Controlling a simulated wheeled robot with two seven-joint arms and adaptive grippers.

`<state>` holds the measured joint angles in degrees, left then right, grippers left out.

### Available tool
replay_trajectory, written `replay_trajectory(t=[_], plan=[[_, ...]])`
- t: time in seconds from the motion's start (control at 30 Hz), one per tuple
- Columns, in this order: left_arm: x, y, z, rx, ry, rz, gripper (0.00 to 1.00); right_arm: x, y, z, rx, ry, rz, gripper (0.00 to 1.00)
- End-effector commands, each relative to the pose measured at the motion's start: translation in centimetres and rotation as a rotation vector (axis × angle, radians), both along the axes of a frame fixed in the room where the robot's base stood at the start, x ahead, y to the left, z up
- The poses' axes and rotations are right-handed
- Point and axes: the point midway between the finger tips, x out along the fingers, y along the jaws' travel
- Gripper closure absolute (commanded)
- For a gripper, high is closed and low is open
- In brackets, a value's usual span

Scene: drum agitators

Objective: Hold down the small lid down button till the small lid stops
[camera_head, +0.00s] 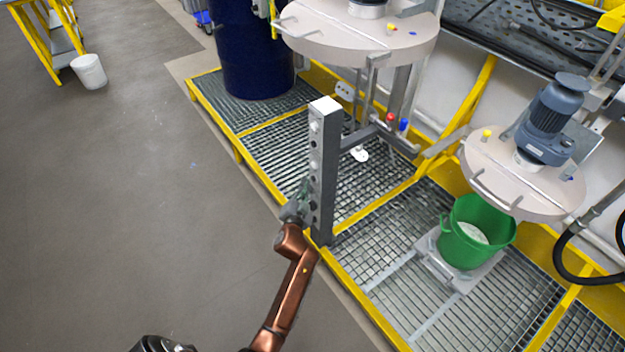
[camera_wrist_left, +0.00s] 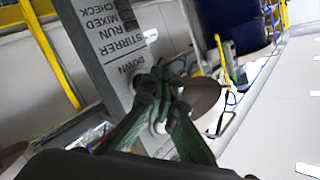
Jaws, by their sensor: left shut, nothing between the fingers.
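A grey control post (camera_head: 322,170) stands upright at the platform's edge, with a column of buttons on its narrow face. My left gripper (camera_head: 300,204) is shut and empty, against or very near the lower part of that face. In the left wrist view, the fingertips (camera_wrist_left: 160,88) are at the post (camera_wrist_left: 92,50), near the upside-down word DOWN. They cover that spot, so I cannot tell which button they touch or whether it is pressed. The small lid (camera_head: 490,165), with a blue-grey motor (camera_head: 550,120), hangs above a green bucket (camera_head: 468,248). The bucket's inside still shows.
A larger lid (camera_head: 350,42) hangs behind the post. A dark blue drum (camera_head: 250,50) stands at the back left on the yellow-edged grating (camera_head: 280,150). A white bucket (camera_head: 89,72) stands far left. The grey floor (camera_head: 130,200) left of the platform is clear.

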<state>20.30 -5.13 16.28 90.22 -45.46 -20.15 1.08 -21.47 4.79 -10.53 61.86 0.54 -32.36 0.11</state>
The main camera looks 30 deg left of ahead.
Motion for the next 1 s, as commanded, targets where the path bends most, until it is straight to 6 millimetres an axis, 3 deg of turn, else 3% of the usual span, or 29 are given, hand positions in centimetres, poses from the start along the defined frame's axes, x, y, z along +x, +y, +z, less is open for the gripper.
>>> replay_trajectory(t=[1.0], plan=[[0.74,-0.37,-0.05,-0.001,0.0,0.0,1.0,-0.19,0.02,-0.37,0.0,0.003,0.0,0.75]])
